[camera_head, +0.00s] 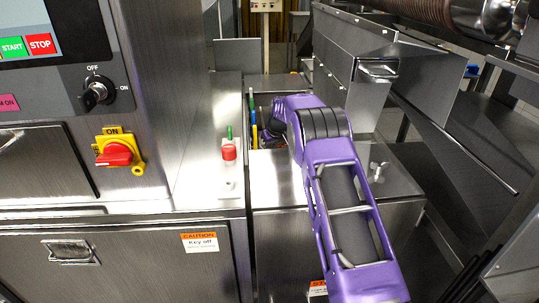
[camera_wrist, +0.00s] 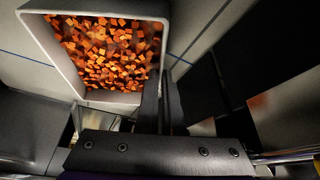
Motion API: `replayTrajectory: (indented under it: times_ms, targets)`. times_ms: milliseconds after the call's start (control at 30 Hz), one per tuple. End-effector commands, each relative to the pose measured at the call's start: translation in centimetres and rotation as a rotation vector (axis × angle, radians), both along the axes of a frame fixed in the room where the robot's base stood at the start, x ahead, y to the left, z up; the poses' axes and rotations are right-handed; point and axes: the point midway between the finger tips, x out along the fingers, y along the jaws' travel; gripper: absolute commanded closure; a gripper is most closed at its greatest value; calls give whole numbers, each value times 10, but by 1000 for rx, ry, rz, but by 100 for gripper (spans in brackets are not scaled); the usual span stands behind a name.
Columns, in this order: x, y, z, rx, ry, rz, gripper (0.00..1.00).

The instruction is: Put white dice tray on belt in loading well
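The white tray (camera_wrist: 112,99) fills the upper left of the wrist view and holds many small orange diced pieces. My gripper (camera_wrist: 163,80) is at its lower right corner, with its two dark fingers close together on either side of the tray's right wall. In the head view my purple arm reaches down into the loading well (camera_head: 257,142), between the machine body and the hopper. The arm hides the tray, the gripper and most of the belt there. A pale surface with a thin blue line (camera_wrist: 205,50) lies beside the tray in the wrist view.
The steel machine cabinet (camera_head: 60,160) with a red and yellow switch (camera_head: 118,150) stands at left. A red button post (camera_head: 229,152) stands close to the well. A steel hopper (camera_head: 345,70) with a handle stands at right. Metal walls border the well closely.

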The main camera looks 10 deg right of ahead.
Motion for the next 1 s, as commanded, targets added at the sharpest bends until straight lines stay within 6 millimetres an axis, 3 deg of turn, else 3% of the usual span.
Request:
replayTrajectory:
  times_ms: [367, 400, 533, 833, 1000]
  targets:
    - [1, 0, -5, 0, -3, 0, 100]
    - [0, 0, -4, 0, -2, 0, 88]
    - [0, 0, -3, 0, -2, 0, 66]
    - [1, 0, -2, 0, -2, 0, 66]
    - [-4, -2, 14, 1, -4, 0, 66]
